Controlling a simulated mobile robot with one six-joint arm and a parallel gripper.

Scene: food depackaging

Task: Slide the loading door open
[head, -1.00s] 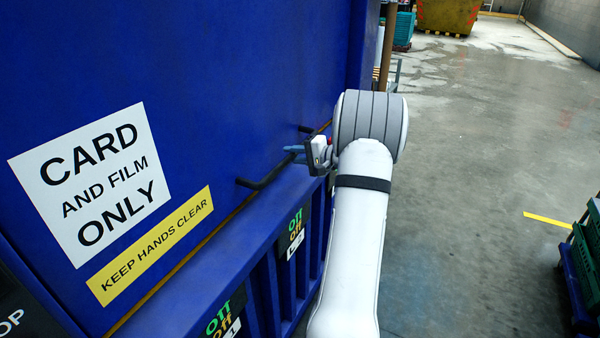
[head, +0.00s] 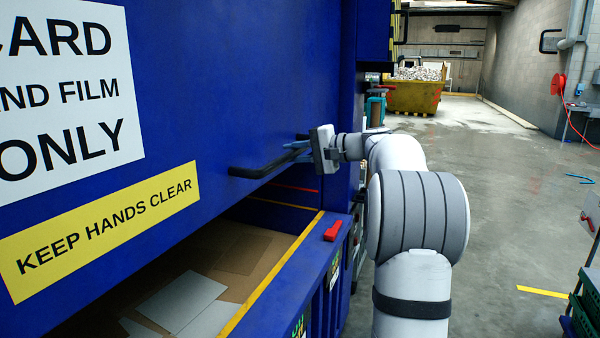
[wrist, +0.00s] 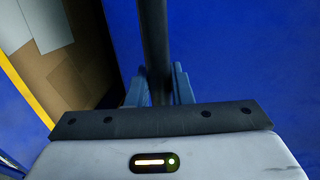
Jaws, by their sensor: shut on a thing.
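The blue loading door (head: 240,80) has a white "card and film only" sign and a yellow "keep hands clear" strip. It stands raised, with an opening below it. A black bar handle (head: 262,170) sticks out near its lower edge. My gripper (head: 296,148) is shut on the handle from the right; its blue fingers lie on either side of the bar. The wrist view shows the dark handle bar (wrist: 154,45) running between the fingers (wrist: 160,90), with the blue door behind.
Flat cardboard and pale sheets (head: 190,298) lie inside the opening. A yellow-edged blue sill (head: 290,262) with a red piece (head: 333,230) runs below. Open concrete floor (head: 500,200) lies to the right, with green crates (head: 585,310) at the right edge. A yellow skip (head: 412,95) stands far back.

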